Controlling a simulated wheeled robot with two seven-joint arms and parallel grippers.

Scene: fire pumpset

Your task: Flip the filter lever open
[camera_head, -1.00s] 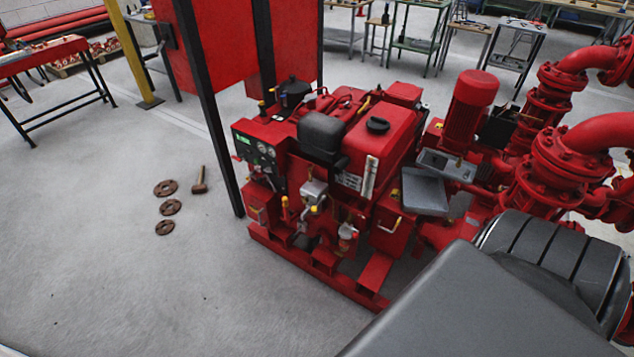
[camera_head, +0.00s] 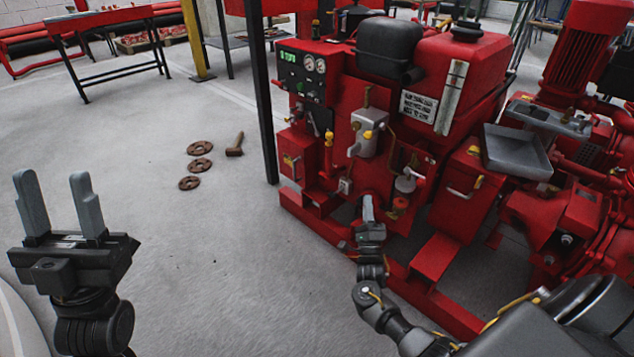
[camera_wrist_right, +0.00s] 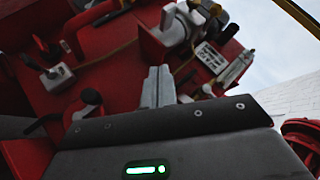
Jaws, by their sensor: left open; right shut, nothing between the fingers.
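The red fire pumpset (camera_head: 345,105) stands right of centre in the head view. On its front is a grey metal block (camera_head: 370,132) with yellow-tipped handles, and to its right a small pale-capped fitting (camera_head: 405,184) with red below. I cannot tell which part is the filter lever. My right gripper (camera_head: 367,204) is shut and empty, low in front of the panel, below the block and apart from it as far as I can see. In the right wrist view its closed fingers (camera_wrist_right: 158,85) point toward the red panel and its fittings. My left gripper (camera_head: 54,195) is open and empty over the floor.
A grey tray (camera_head: 515,150) rests on the machine at the right. A dark post (camera_head: 264,95) stands left of the pumpset. Rusty flanges (camera_head: 199,165) and a hammer (camera_head: 235,145) lie on the floor.

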